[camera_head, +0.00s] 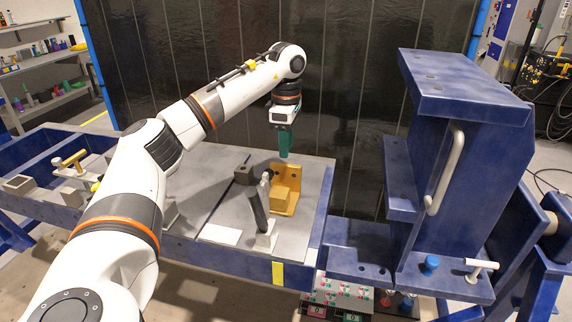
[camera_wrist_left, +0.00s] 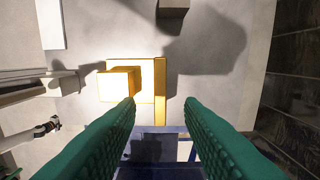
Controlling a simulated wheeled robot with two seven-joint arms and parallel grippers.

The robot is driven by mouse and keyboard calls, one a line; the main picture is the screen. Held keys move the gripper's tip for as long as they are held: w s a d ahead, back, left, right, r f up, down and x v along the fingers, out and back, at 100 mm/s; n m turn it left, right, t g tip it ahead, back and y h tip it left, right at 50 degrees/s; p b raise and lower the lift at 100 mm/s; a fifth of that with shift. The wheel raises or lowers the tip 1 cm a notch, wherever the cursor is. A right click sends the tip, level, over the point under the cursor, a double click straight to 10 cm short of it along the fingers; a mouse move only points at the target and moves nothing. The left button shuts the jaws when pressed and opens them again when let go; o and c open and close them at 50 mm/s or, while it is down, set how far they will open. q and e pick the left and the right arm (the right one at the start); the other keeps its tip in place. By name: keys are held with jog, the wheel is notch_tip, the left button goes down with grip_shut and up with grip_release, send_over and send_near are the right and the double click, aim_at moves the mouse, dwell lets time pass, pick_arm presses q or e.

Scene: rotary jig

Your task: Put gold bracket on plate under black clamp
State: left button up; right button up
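The gold bracket (camera_head: 291,208) is L-shaped, with an upright wall and a block-like part, and rests on the grey tabletop. In the wrist view the gold bracket (camera_wrist_left: 160,80) lies beyond my fingertips. My left gripper (camera_head: 284,154) points down above and behind the bracket, apart from it. In the wrist view the green fingers of my left gripper (camera_wrist_left: 160,101) are spread with nothing between them. The black clamp (camera_head: 257,209) has a tilted dark arm on a pale base, just left of the bracket. A flat white plate (camera_head: 220,235) lies left of the clamp base. My right gripper is not in view.
A dark block (camera_head: 245,174) stands left behind the bracket. A large blue fixture (camera_head: 455,150) with a pale handle rises to the right. The blue table frame (camera_head: 322,225) borders the grey top. Other small parts, including a gold-topped clamp (camera_head: 70,160), sit far left.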

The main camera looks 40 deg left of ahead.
pick_arm(q)
jog(key=shift+r, duration=1.7)
